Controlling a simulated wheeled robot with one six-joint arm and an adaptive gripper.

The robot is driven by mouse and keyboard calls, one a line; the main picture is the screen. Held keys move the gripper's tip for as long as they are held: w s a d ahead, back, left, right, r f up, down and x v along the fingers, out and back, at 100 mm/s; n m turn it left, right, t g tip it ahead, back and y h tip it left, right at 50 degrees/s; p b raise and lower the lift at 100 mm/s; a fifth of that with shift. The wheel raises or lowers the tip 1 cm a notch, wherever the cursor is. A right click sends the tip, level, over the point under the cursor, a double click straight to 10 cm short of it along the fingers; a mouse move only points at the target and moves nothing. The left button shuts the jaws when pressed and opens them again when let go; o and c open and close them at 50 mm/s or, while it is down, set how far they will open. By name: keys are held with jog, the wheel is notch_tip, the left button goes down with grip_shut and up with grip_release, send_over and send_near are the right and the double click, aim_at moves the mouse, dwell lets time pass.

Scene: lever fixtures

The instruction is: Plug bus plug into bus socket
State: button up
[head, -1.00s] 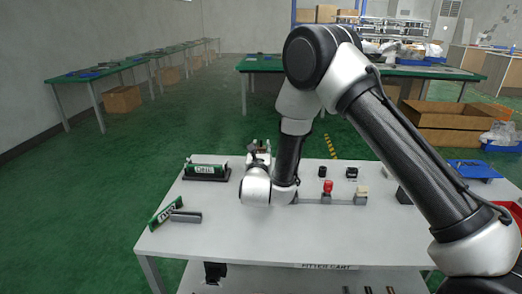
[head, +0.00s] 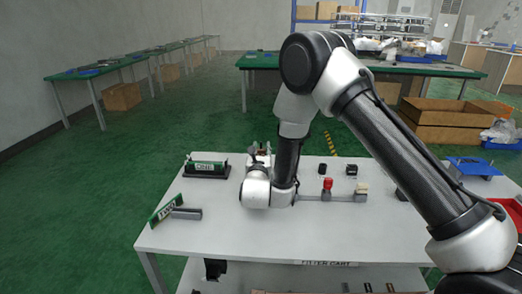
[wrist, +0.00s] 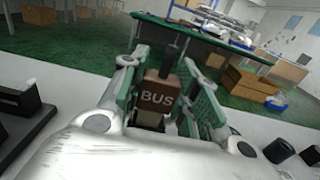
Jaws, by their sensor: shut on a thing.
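My gripper (head: 261,152) is beyond my wrist over the far part of the white table in the head view, mostly hidden by the arm. In the wrist view, the green-lined fingers of my gripper (wrist: 165,92) are shut on the brown bus plug (wrist: 157,96), with its BUS label facing the camera. A dark stem (wrist: 176,46) rises above the plug. A dark part shows just below the plug, but I cannot tell whether it is a socket or whether they touch. I cannot identify the bus socket in either view.
A green ONE block (head: 206,165) sits in a black holder at the back left. A red knob (head: 327,184) and two small black pieces are to the right. The table's front middle is clear.

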jog(key=shift+f, duration=1)
jog(key=o, duration=1)
jog(key=shift+s, duration=0.1)
